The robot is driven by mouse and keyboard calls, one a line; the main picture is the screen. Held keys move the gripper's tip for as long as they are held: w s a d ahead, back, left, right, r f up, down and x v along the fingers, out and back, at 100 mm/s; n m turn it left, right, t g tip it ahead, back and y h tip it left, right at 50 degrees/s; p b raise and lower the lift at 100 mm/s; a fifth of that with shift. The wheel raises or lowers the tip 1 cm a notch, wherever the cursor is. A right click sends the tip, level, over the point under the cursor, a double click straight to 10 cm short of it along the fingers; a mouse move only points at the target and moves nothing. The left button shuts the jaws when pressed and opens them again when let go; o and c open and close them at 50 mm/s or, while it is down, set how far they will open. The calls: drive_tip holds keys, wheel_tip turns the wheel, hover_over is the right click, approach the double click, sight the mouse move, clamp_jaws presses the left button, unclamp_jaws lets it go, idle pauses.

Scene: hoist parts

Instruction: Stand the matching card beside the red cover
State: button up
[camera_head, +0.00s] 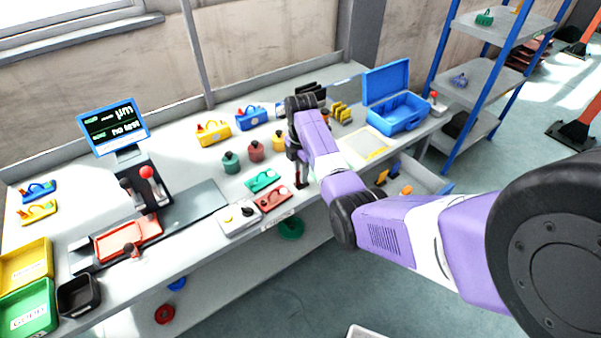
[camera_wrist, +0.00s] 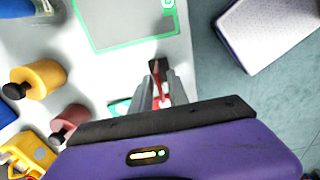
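A red flat cover with a handle (camera_head: 273,198) lies near the front edge of the bench, beside a similar green cover (camera_head: 263,181). The green one shows partly in the wrist view (camera_wrist: 118,108). My gripper (camera_head: 299,178) points down just right of these two, close to the bench edge. In the wrist view, a small red and black thing (camera_wrist: 163,90) shows between and beyond the fingers of my gripper (camera_wrist: 160,92). I cannot tell whether they grip it. I cannot single out a matching card. My gripper body hides the area below the fingers.
Red, green and yellow knobbed pots (camera_head: 256,151) stand behind the covers. A white box with knobs (camera_head: 240,218) is to the left. An open blue case (camera_head: 398,113) stands at the right. A display device (camera_head: 113,126) and yellow and green bins (camera_head: 26,262) are at left.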

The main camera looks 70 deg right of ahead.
idle(0.3)
wheel_tip(320, 180, up, 12)
drive_tip(key=p, duration=0.2)
drive_tip(key=shift+r, duration=0.15)
idle(0.7)
